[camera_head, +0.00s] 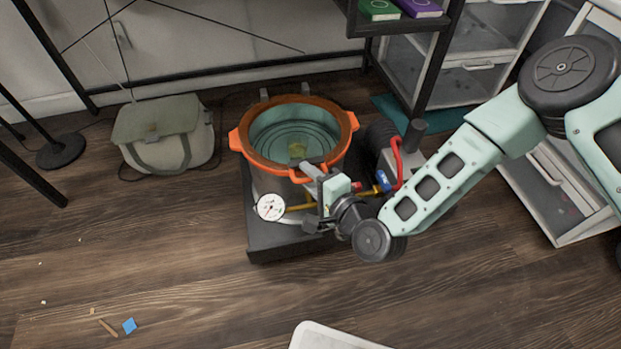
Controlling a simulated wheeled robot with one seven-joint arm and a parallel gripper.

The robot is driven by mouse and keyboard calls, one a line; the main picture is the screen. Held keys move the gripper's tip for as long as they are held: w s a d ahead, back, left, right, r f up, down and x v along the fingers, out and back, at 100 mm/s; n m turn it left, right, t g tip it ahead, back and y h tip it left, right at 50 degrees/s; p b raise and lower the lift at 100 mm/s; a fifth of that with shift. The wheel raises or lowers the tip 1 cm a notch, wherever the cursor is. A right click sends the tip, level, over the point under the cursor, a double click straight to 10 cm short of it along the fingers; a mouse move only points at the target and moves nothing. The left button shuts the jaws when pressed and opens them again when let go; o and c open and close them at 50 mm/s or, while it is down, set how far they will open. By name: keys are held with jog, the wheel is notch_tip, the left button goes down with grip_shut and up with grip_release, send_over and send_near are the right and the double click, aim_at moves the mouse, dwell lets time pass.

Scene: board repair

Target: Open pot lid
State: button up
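The pot (268,188) is a metallic cylinder on a dark low platform. A round lid with an orange rim (262,157) and a clear teal-tinted middle appears to sit on top of it. Orange tabs stick out from the rim at the left, right and front. A small yellowish thing shows through the middle. My gripper (312,197) is at the front right of the pot, close to the rim's front tab. The gripper hides part of the pot's side. Whether it touches the tab, and how far its fingers are apart, is unclear.
A round gauge (270,207) and yellow and red hoses (398,165) are beside the pot. The dark platform (285,240) lies under it. A grey-green bag (165,135) is at left, a shelf (425,75) behind right. Floor in front is mostly clear, with small scraps.

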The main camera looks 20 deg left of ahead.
grip_shut()
jog(key=shift+r, duration=0.15)
